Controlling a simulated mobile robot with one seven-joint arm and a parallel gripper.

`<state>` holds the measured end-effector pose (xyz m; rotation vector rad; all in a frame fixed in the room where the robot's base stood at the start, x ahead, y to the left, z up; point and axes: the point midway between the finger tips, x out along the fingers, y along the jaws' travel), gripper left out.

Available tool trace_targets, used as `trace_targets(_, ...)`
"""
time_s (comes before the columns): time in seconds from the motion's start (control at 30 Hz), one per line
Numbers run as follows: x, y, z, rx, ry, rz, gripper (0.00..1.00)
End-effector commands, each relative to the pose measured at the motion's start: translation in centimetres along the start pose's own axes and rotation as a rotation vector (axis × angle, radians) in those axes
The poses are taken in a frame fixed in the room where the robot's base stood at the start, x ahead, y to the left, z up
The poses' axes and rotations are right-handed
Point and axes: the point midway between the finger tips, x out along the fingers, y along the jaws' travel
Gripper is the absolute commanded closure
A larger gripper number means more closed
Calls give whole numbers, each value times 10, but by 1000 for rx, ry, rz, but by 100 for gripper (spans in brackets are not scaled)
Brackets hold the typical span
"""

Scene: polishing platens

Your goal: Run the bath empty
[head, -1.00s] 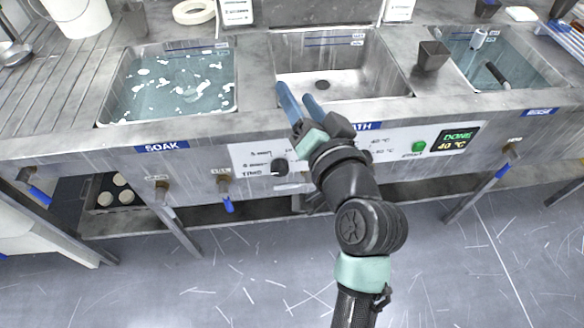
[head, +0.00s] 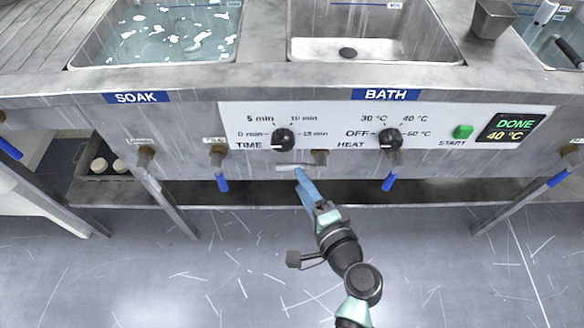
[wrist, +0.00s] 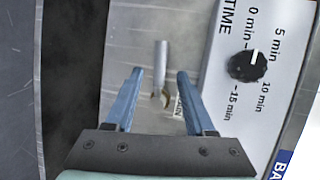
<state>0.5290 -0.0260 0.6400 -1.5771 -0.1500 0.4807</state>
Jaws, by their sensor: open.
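The bath (head: 440,52) is the middle basin, labelled BATH. I see a bare metal floor with a dark round drain opening and no water in it. Below its panel is a valve (head: 320,157) with a grey lever (head: 297,167) lying sideways. In the wrist view the grey lever (wrist: 161,65) stands in line with the gap between my fingers, beside a partly hidden label ending in "AIN". My gripper (head: 303,180) is open and empty, just below the lever; in the wrist view its blue fingers (wrist: 160,74) flank the lever. Contact cannot be told.
The panel carries a TIME knob (head: 283,140), a HEAT knob (head: 390,139), a green start button (head: 463,131) and a display (head: 511,128) reading DONE 40 °C. Blue-levered valves (head: 389,180) hang nearby. The soak basin (head: 70,64) holds water with white bits. Table legs flank the space below.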

Motion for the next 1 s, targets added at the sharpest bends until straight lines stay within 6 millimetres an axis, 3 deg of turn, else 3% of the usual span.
trace_targets(0.1, 26, 2, -1, -3, -2, 0, 45)
trace_targets(0.3, 54, 1, 0, -3, 0, 0, 45)
trace_targets(0.73, 64, 0, 0, -2, 2, 1, 45)
trace_targets(1.0, 64, 0, 0, -2, 1, 0, 92)
